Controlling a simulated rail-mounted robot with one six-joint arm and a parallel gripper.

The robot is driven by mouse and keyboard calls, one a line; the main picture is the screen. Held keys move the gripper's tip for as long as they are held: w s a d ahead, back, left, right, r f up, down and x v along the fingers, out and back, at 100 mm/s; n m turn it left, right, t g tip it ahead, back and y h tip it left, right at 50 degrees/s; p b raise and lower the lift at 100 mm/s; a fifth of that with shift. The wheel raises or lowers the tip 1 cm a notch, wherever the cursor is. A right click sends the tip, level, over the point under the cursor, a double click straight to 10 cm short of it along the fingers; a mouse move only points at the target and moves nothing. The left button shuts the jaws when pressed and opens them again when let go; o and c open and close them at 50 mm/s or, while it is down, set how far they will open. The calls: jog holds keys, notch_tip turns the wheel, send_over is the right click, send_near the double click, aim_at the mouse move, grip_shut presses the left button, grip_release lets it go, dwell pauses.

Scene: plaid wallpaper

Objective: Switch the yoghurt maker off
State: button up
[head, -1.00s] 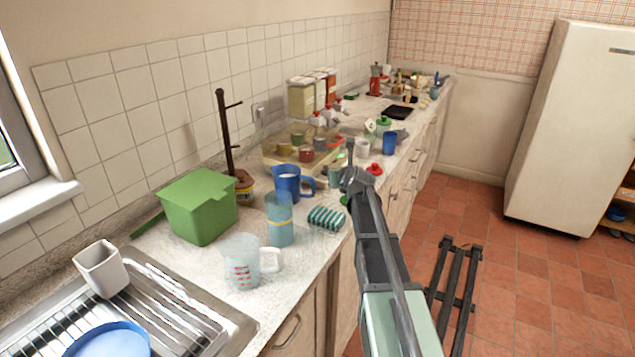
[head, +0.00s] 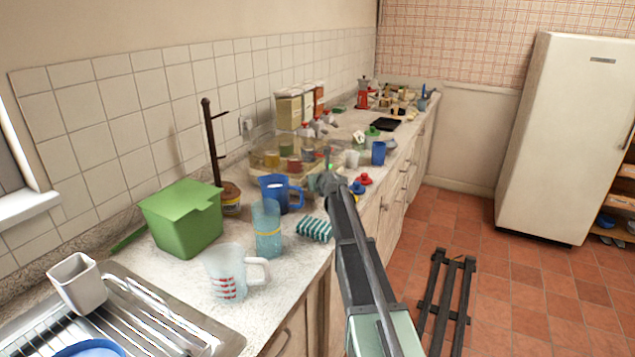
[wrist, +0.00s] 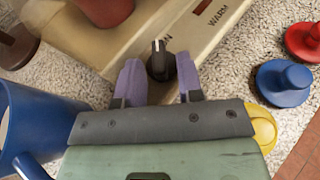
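The yoghurt maker is a beige tray-like appliance with coloured jars in it, on the counter in the head view. In the wrist view its beige front panel (wrist: 195,38) fills the top middle, with a red mark and the word "WARM" at right. A dark knob (wrist: 158,62) with a pale pointer line stands on the panel; the pointer is towards a partly hidden label ending in "N". My gripper (wrist: 159,84) is open, with its two purple-grey fingers on either side of the knob and visible gaps. In the head view my gripper (head: 328,180) is at the yoghurt maker's near right side.
A blue jug (head: 280,193) stands close left of my gripper. Red (head: 363,179) and blue (head: 357,188) knobbed lids lie to its right; a yellow lid (wrist: 260,126) is under the gripper's edge. A green-striped sponge (head: 315,229) and clear measuring jug (head: 228,275) are nearer.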

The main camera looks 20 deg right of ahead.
jog(key=shift+c, duration=1)
jog(key=shift+d+n+y, duration=0.1)
jog(key=shift+n+y, duration=0.2)
jog(key=n+y, duration=0.2)
jog(key=y, duration=0.1)
jog(key=d+n+y, duration=0.1)
jog(key=n+y, duration=0.1)
jog(key=n, duration=0.1)
jog(key=shift+w+d+g+y, duration=0.15)
jog(key=shift+w+g+y, duration=0.05)
jog(key=shift+g+y, duration=0.2)
jog(key=shift+c, duration=0.2)
jog(key=n+y, duration=0.1)
jog(key=n+g+y, duration=0.2)
jog(key=shift+w+d+n+y, duration=0.2)
jog(key=shift+d+n+y, duration=0.1)
jog(key=shift+y, duration=0.1)
jog(key=shift+w+d+n+g+y, duration=0.1)
jog(key=shift+n+g+y, duration=1.05)
jog(key=shift+n, duration=0.25)
